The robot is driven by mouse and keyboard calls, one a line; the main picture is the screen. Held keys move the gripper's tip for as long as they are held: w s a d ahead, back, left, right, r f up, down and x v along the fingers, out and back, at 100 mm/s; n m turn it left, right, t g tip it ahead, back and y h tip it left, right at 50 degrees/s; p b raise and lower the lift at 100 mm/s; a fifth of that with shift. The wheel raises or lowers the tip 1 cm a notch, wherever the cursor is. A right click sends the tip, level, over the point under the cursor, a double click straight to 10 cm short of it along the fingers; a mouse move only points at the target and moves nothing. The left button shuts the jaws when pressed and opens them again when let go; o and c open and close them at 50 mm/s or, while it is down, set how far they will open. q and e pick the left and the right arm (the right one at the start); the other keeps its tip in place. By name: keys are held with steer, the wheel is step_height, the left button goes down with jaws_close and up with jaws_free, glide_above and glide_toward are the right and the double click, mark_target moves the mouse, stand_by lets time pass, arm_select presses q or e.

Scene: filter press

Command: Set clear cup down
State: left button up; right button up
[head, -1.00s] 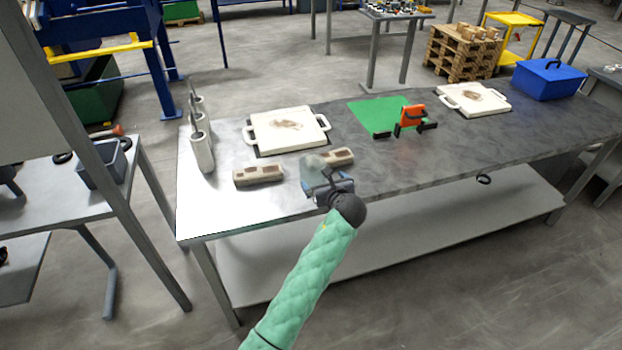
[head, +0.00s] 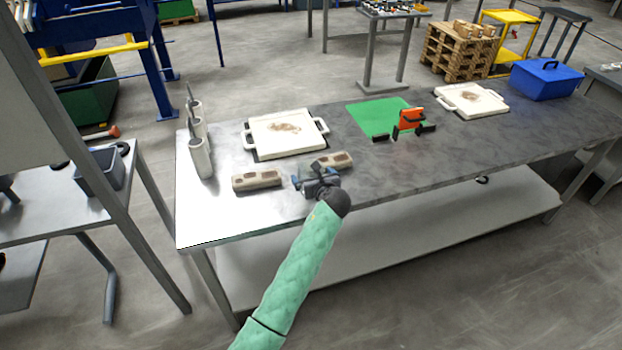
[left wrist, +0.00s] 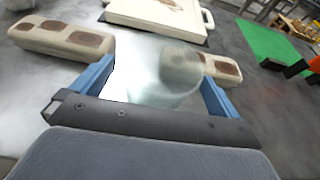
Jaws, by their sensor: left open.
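The clear cup (left wrist: 165,75) shows in the left wrist view as a see-through, cloudy round shape between the two blue fingers of my left gripper (head: 313,178). The fingers are open, one on each side of the cup. The cup is low over or on the metal table (head: 230,215); I cannot tell whether its base touches. In the head view the cup is hard to make out at the gripper. The gripper is near the table's front edge, between two beige blocks with brown patches, the left block (head: 257,179) and the right block (head: 333,160).
A white two-handled plate (head: 287,133) lies behind the gripper. Several pale cylinders (head: 200,158) stand at the table's left end. A green mat (head: 375,115), an orange-and-black item (head: 409,119), a second white plate (head: 470,100) and a blue box (head: 548,80) are farther right. The table's front right is clear.

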arm_select(q)
steer(key=shift+x, duration=0.8)
steer(key=shift+w+a+f, duration=0.1)
steer(key=shift+w+f, duration=0.05)
steer(key=shift+w, duration=0.15)
arm_select(e)
steer(key=shift+s+d+f, duration=0.1)
steer(key=shift+d+f, duration=0.05)
steer(key=shift+f, duration=0.3)
steer(key=shift+s+d+f, duration=0.1)
steer(key=shift+f, duration=0.3)
arm_select(q)
steer(key=shift+c, duration=0.4)
steer(key=c, duration=1)
steer(key=shift+p, duration=0.3)
arm_select(e)
steer(key=shift+r, duration=0.15)
